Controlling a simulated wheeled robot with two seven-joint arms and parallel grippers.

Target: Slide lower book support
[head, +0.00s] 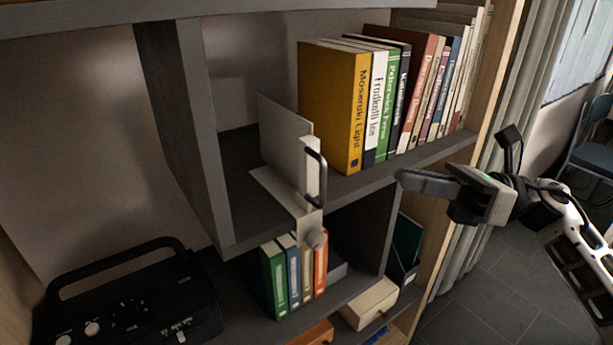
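A light grey metal book support (287,140) stands on the middle shelf, left of the row of books. My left gripper is out of view.
Several books lean toward the right side of the shelf. Smaller books (293,275) and a cream box (369,303) are on the shelf below. A black radio-like device (130,310) stands lower left. A grey divider (185,130) bounds the support's bay on the left.

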